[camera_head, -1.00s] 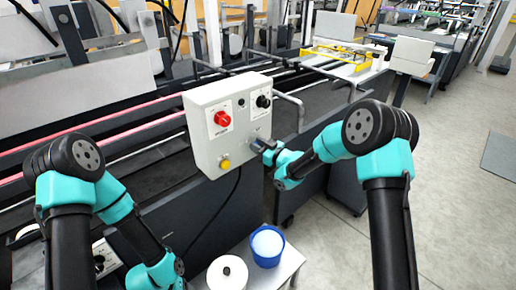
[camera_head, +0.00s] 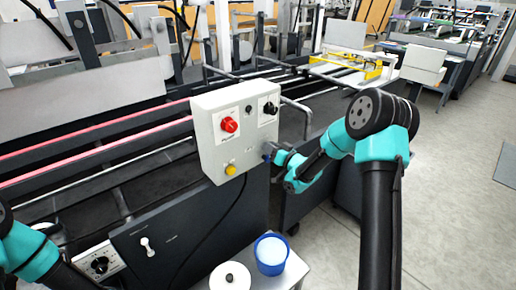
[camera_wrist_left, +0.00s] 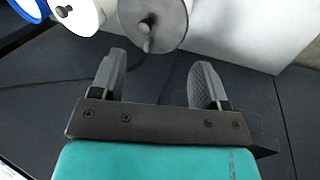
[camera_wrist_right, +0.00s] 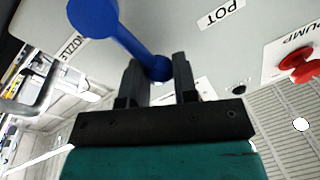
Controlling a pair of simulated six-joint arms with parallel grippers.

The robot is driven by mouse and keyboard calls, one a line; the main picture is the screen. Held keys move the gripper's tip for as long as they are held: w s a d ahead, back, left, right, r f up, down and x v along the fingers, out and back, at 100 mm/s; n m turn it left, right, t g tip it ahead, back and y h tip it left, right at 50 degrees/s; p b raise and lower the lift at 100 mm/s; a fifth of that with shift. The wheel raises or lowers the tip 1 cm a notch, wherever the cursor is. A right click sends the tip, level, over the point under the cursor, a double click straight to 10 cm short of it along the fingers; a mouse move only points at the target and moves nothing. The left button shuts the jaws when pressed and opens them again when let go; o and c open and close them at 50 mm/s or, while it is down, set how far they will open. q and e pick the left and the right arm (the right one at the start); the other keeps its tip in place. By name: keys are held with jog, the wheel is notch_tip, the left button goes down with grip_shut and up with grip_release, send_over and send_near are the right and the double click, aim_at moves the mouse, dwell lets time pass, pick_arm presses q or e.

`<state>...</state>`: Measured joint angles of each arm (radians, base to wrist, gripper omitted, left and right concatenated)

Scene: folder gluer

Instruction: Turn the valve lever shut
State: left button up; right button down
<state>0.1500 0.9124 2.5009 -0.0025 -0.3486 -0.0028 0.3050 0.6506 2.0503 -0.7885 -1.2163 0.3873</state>
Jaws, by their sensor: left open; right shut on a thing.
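A blue lever (camera_wrist_right: 127,37) shows in the right wrist view, with a wide round end at the upper left and a narrower end between my right fingers. It lies against the pale face of a control box (camera_head: 208,158), near the labels NOZZLE and POT. My right gripper (camera_wrist_right: 157,62) is shut on the narrow end of the lever. In the head view, this gripper (camera_head: 269,152) is at the box's lower right, and the lever is mostly hidden. My left gripper (camera_wrist_left: 156,72) is open and empty, seen only in its wrist view, below a grey round disc with a small peg (camera_wrist_left: 162,18).
The box carries a red knob (camera_head: 229,125), a black knob (camera_head: 270,108) and a yellow button (camera_head: 230,170). Below stand a blue tub (camera_head: 271,252) and a white canister (camera_head: 229,277). A small white lever (camera_head: 147,247) is on the dark cabinet. Clear floor lies right.

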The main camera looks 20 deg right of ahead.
dwell(0.3)
jog(key=c, duration=0.9)
grip_release()
jog(key=v, duration=1.7)
jog(key=shift+s+d+f, duration=0.1)
jog(key=shift+s+f, duration=0.05)
jog(key=shift+s, duration=0.05)
